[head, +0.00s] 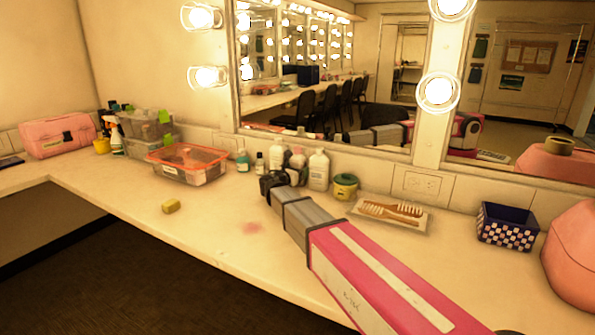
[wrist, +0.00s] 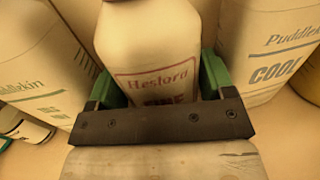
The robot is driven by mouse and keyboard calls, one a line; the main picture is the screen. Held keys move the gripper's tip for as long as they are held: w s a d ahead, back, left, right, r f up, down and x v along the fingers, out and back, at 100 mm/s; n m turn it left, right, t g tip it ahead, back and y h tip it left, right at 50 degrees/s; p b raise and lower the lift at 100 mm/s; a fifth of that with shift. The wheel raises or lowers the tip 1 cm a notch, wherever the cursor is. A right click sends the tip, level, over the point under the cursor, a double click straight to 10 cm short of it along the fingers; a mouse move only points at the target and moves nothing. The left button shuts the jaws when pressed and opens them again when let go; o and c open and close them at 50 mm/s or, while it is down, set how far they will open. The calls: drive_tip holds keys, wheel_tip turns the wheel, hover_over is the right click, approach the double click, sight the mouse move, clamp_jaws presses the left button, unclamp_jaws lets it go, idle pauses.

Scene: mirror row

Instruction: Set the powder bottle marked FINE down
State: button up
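The white powder bottle marked FINE (wrist: 150,50), with "Hesford" in dark red letters, is between the green-lined fingers of my gripper (wrist: 158,90) in the wrist view. The fingers lie against both its sides, so my gripper looks shut on it. Its lower part is hidden behind the gripper's dark front bar, so I cannot tell whether its base touches the counter. In the head view, my gripper (head: 276,183) is low at the bottle group, and the FINE bottle (head: 298,158) appears upright just behind it, partly hidden.
A Puddlekin bottle with green print (wrist: 35,60) stands close left, and a Puddlekin COOL bottle (wrist: 270,50) close right. A yellow-green jar (head: 345,187), brush tray (head: 391,213) and orange-rimmed bin (head: 187,165) are nearby.

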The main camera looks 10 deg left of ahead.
drive_tip(key=shift+r, duration=0.15)
drive_tip(key=shift+s+a, duration=0.15)
drive_tip(key=shift+s, duration=0.1)
drive_tip(key=v, duration=1.1)
drive_tip(key=shift+s+a, duration=0.15)
drive_tip(key=shift+s, duration=0.05)
